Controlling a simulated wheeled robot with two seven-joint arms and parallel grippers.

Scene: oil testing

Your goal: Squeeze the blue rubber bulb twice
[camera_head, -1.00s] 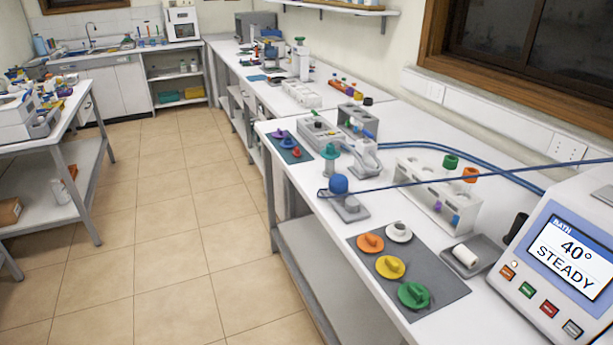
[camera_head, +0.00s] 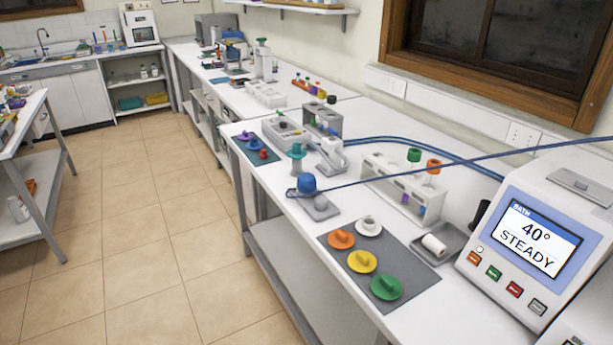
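The blue rubber bulb (camera_head: 306,183) is a round blue ball on a grey holder (camera_head: 321,208) near the front edge of the white bench. A thin blue line passes right beside the bulb and stretches up to the right across the view. Whether the line touches the bulb, I cannot tell. Neither of my grippers shows in the head view.
A grey mat (camera_head: 394,302) with orange, white, yellow and green knobbed caps lies in front. A white tube rack (camera_head: 397,187) stands behind, and a bath unit (camera_head: 532,240) reading "40° STEADY" is at right. Tiled floor (camera_head: 150,240) is clear at left.

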